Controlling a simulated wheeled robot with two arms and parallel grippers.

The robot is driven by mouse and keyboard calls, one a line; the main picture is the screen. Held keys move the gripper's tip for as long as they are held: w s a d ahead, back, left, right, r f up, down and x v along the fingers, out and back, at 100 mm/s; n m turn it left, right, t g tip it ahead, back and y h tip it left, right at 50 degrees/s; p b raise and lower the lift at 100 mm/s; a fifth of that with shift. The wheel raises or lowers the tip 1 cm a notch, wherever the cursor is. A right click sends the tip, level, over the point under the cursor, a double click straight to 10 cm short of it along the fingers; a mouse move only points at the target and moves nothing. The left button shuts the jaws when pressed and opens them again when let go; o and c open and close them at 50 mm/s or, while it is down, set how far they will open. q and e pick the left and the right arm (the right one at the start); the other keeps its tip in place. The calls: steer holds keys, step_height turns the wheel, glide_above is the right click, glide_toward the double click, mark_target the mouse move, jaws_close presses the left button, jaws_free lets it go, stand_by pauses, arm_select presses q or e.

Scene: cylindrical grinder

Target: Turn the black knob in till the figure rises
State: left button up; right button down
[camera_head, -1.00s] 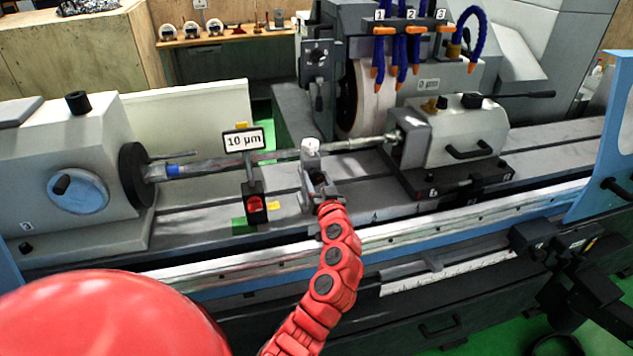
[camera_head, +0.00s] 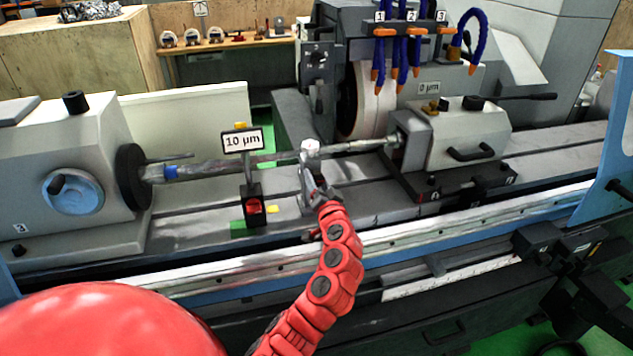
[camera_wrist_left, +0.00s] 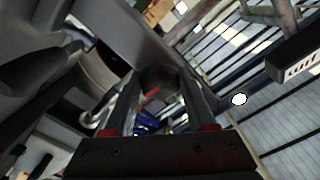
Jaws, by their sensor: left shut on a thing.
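My left gripper (camera_head: 318,193) is at the front of the grey steady rest (camera_head: 310,160) on the machine bed. In the left wrist view its two fingers (camera_wrist_left: 160,100) are shut on the dark, faceted black knob (camera_wrist_left: 158,76). In the head view the gripper and wrist mostly hide the knob. A sign reading 10 µm (camera_head: 242,141) stands left of the rest, and part of it shows tilted in the left wrist view (camera_wrist_left: 300,66). My right gripper cannot be made out.
A long shaft (camera_head: 225,164) runs from the headstock (camera_head: 75,175) through the rest to the tailstock (camera_head: 465,135). The grinding wheel (camera_head: 372,100) and blue hoses (camera_head: 402,55) are behind. A blue panel (camera_head: 612,165) stands at the right.

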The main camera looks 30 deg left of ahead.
arm_select(q)
steer(key=o, duration=1.4)
steer(key=shift+c, duration=0.2)
steer(key=shift+s+d+f+b, duration=0.15)
steer(key=shift+s+d+b, duration=0.15)
steer(key=shift+s+d, duration=0.1)
steer(key=b+v, duration=0.5)
steer(key=v, duration=1.1)
steer(key=shift+d, duration=0.2)
